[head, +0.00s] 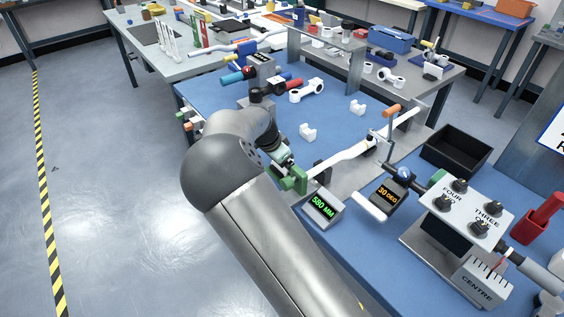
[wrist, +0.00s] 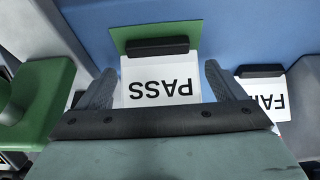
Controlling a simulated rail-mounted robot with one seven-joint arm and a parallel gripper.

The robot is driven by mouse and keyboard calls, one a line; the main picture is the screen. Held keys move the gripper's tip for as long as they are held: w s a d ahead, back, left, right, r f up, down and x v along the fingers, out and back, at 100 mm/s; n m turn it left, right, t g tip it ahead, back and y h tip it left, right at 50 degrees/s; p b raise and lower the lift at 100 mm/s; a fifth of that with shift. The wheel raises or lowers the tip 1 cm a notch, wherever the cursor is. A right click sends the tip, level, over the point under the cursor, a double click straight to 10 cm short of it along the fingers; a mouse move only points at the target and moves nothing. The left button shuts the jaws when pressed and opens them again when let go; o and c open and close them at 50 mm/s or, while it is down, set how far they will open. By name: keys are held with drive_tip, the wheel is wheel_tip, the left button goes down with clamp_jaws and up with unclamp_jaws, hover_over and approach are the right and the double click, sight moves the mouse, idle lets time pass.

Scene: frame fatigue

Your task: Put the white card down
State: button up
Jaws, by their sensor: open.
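In the wrist view, a white card (wrist: 160,76) marked PASS lies between the fingers of my gripper (wrist: 160,70), its lettering upside down. A black bar (wrist: 157,46) crosses the card's far edge, and a green panel (wrist: 130,36) shows behind it. My gripper is open, with one finger on each side of the card and narrow gaps visible. The card's near part is hidden by my gripper body. A second white card (wrist: 263,94), its visible letters reading FAI, lies right of the right finger under another black bar (wrist: 260,71). I cannot make out either card in the head view.
A green block (wrist: 42,105) stands close left of my gripper. In the head view, a 580 MM display (head: 323,206), a 30 DEG display (head: 388,194) and a black bin (head: 456,151) are on the blue bench. Small white blocks lie farther back with bare blue surface around them.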

drive_tip(key=v, duration=1.2)
drive_tip(key=s+d+n+g+y, duration=0.25)
drive_tip(key=s+d, duration=0.55)
drive_tip(key=d, duration=0.5)
drive_tip(key=s+d+n, duration=0.3)
drive_tip(key=s+n, duration=0.1)
drive_tip(key=s, duration=0.8)
drive_tip(key=s+d+f+n+y, duration=0.1)
drive_tip(key=s+d+n, duration=0.3)
drive_tip(key=s, duration=0.9)
drive_tip(key=shift+d, duration=0.35)
